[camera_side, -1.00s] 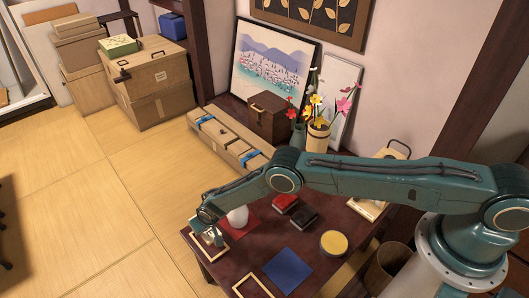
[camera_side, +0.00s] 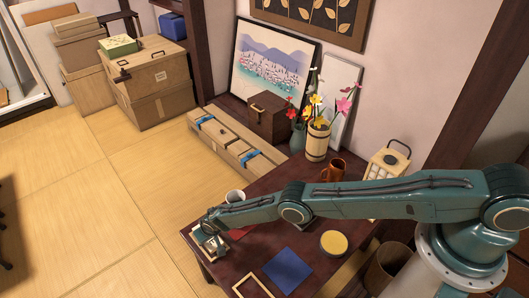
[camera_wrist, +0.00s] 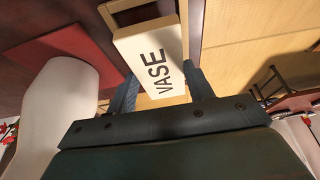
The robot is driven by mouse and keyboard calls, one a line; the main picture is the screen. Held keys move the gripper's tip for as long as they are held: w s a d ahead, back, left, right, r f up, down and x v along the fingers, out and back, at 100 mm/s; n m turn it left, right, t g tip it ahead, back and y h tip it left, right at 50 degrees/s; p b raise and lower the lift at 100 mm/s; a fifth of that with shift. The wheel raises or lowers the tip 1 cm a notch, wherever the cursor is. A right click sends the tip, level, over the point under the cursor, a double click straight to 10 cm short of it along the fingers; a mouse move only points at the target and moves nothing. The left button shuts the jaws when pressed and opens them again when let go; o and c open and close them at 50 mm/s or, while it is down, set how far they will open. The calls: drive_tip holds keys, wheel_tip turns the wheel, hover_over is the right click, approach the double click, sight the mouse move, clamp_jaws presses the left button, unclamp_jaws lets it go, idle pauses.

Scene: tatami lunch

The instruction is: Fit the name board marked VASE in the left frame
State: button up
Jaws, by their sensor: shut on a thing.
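The name board marked VASE (camera_wrist: 150,58) is a pale block with black letters, held between the two fingers of my gripper (camera_wrist: 165,88) in the wrist view. A wooden frame (camera_wrist: 112,12) shows partly behind the board's far end; whether the board sits inside it or above it I cannot tell. In the side view my gripper (camera_side: 209,243) is at the table's left corner, over the left frame, which it mostly hides. The right frame (camera_side: 268,291) lies empty at the table's front edge.
A blue mat (camera_side: 287,269), a yellow round thing (camera_side: 334,243) and a brown mug (camera_side: 334,170) are further right.

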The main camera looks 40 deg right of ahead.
drive_tip(key=shift+f, duration=0.6)
drive_tip(key=shift+f, duration=0.15)
idle(1.2)
drive_tip(key=o, duration=1.1)
drive_tip(key=shift+c, duration=0.2)
drive_tip(key=shift+r, duration=0.2)
drive_tip(key=shift+s+r, duration=0.35)
drive_tip(key=shift+r, duration=0.15)
